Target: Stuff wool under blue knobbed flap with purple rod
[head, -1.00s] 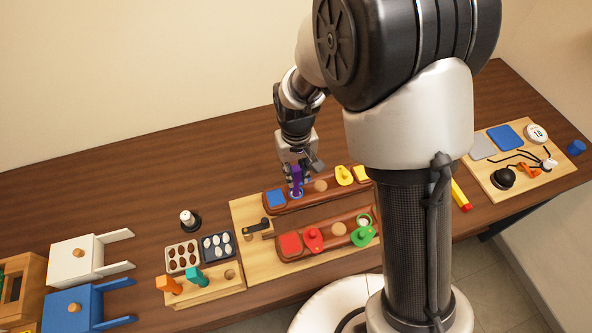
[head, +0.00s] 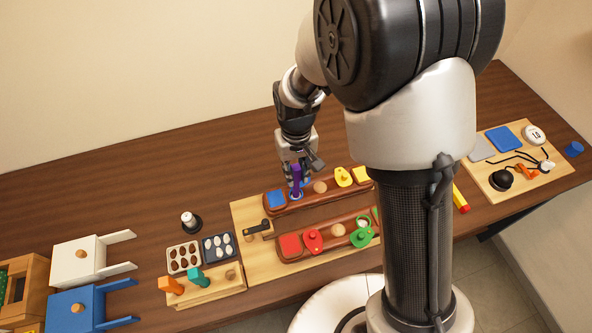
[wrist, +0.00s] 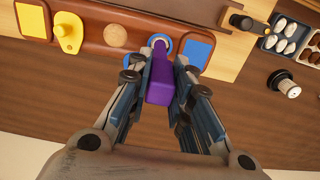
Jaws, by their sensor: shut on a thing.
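My gripper (wrist: 160,75) is shut on the purple rod (wrist: 160,82), which also shows in the head view (head: 296,180). The rod's far end meets the blue knobbed flap (wrist: 160,41) on the far brown panel (wrist: 135,40). A blue square (head: 276,198) lies beside the flap on the same panel.
The near brown panel (head: 325,238) holds red and green flaps. A small black-based spool (head: 189,221) and a block holder with orange and teal rods (head: 208,289) stand to the left. The table behind the panels is clear.

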